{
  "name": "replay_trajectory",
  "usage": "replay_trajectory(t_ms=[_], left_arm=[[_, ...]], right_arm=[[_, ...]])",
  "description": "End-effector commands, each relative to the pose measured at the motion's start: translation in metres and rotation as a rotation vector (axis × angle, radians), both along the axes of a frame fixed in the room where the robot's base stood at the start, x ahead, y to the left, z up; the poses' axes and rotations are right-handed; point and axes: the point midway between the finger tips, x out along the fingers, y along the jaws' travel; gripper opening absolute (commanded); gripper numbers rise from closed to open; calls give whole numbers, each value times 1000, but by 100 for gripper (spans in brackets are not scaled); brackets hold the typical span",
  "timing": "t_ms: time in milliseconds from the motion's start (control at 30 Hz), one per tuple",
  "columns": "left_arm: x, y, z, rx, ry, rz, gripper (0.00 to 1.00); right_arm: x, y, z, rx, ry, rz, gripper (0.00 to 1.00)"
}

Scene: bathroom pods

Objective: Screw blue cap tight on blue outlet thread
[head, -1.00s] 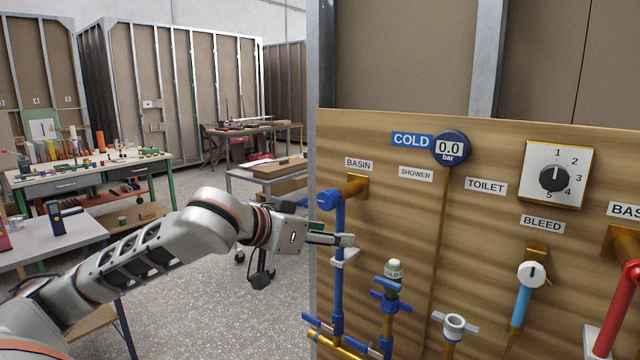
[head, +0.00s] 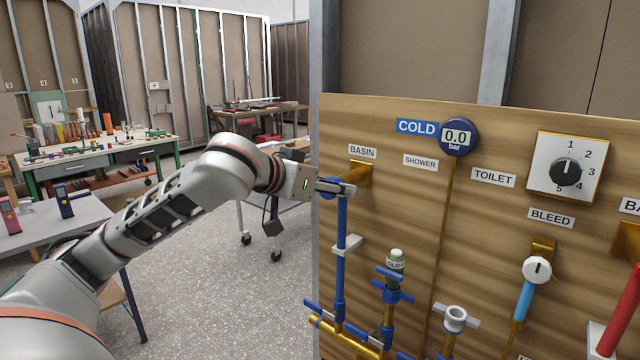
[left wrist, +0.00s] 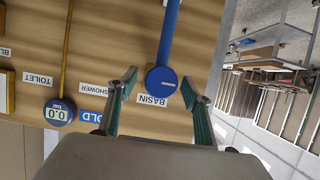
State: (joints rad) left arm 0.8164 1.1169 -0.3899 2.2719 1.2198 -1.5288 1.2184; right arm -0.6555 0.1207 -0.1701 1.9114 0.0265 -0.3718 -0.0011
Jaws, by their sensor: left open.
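The blue cap (head: 328,187) sits at the top of the vertical blue pipe (head: 340,225), at the brass basin outlet (head: 359,173). In the head view my left gripper (head: 346,189) is in front of it and hides much of it. In the left wrist view the round blue cap (left wrist: 161,81), with a pale line on it, appears between the two green-padded fingers of my open left gripper (left wrist: 158,86). A gap shows to its left, and the right finger is very close; contact cannot be told. The thread is hidden. My right gripper is not in view.
The wooden panel (head: 400,230) stands behind the pipes. A green-white capped valve (head: 396,262), a grey-white open fitting (head: 455,318) and the bleed valve (head: 537,270) are lower right. The gauge (head: 457,137) reads 0.0 bar. Open floor lies left of the panel.

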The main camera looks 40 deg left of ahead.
Motion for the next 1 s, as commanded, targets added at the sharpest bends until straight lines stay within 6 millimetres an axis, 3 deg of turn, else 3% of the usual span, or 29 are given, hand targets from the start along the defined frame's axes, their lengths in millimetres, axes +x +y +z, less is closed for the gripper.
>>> replay_trajectory(t_ms=[367,400,567,733,1000], left_arm=[[7,-1,-3,0,0,0,50],[7,-1,-3,0,0,0,47],[6,-1,-3,0,0,0,8],[7,-1,-2,35,-5,-1,5],[7,-2,-3,302,-25,-1,5]], right_arm=[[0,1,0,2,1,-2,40],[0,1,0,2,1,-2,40],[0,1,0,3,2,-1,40],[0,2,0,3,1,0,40],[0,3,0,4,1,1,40]])
